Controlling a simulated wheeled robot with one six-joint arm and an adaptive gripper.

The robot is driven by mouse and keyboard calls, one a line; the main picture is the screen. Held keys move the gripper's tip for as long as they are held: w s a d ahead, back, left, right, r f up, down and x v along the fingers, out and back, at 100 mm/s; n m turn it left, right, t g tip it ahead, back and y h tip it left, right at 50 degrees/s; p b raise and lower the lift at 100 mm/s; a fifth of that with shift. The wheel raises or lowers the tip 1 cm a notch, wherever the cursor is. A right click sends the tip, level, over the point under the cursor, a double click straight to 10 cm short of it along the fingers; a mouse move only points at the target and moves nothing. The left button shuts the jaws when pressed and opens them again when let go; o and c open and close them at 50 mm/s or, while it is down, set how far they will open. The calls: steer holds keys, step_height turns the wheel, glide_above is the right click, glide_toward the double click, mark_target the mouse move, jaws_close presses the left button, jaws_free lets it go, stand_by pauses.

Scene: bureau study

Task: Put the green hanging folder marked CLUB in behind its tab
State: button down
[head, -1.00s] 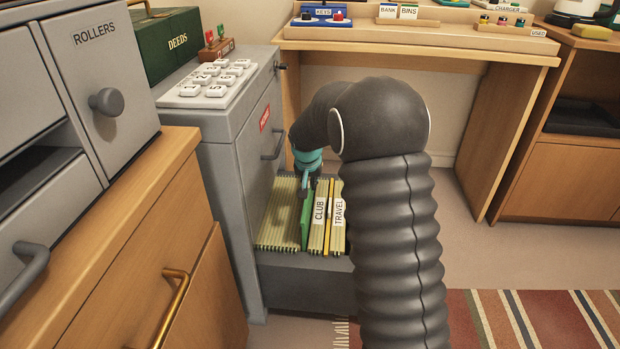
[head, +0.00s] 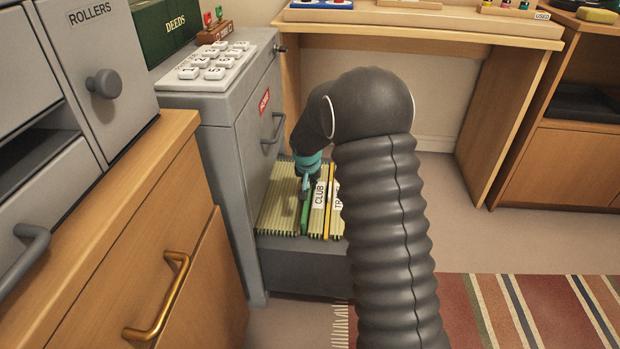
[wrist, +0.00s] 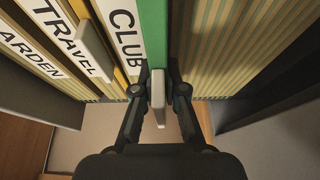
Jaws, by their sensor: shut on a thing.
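The green folder (head: 304,218) is in the open file drawer, directly left of the white CLUB tab (head: 319,192). In the wrist view the green folder (wrist: 154,35) runs straight along the CLUB tab (wrist: 125,30), with striped files on its other side. My gripper (head: 304,188) is above the drawer, shut on the folder's near upper part. In the wrist view my gripper's fingers (wrist: 158,92) close on a pale grip piece at the folder's end. The folder's lower part is hidden among the files.
The TRAVEL tab (wrist: 68,38) and another tab ending in ARDEN (wrist: 30,55) stand beyond CLUB. My arm hides the drawer's right side. The grey cabinet (head: 225,170) stands left, a wooden desk (head: 420,32) behind. A striped rug (head: 540,305) lies at right.

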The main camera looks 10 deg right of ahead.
steer(key=shift+f, duration=0.6)
steer(key=c, duration=1.2)
jaws_free()
steer(key=shift+o, duration=0.2)
steer(key=shift+r, duration=0.1)
steer(key=v, duration=1.1)
steer(key=shift+s+r, duration=0.25)
steer(key=shift+r, duration=0.1)
